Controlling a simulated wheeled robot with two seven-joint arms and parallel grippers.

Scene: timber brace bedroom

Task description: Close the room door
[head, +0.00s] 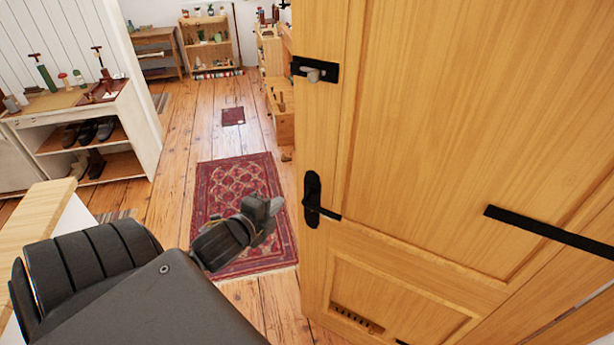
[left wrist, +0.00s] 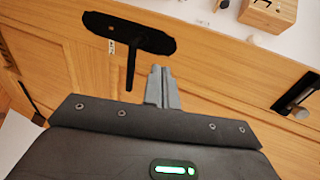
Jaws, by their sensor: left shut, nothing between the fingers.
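The room door (head: 430,140) is light wood and stands open, filling the right of the head view. Its black handle (head: 313,200) with a lever is on the door's left side, and a black latch (head: 315,70) sits above it. My left gripper (head: 268,207) is shut and empty, a little left of the handle in the head view. In the left wrist view the closed fingers (left wrist: 161,85) appear just right of the black lever (left wrist: 130,65); I cannot tell whether they touch the door. My right gripper is out of view.
A red patterned rug (head: 240,185) lies on the plank floor beyond my left gripper. A white shelf unit (head: 105,130) with shoes and bottles stands at left. A wooden shelf (head: 208,45) is at the back. A pale wooden top (head: 30,225) is near my left arm.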

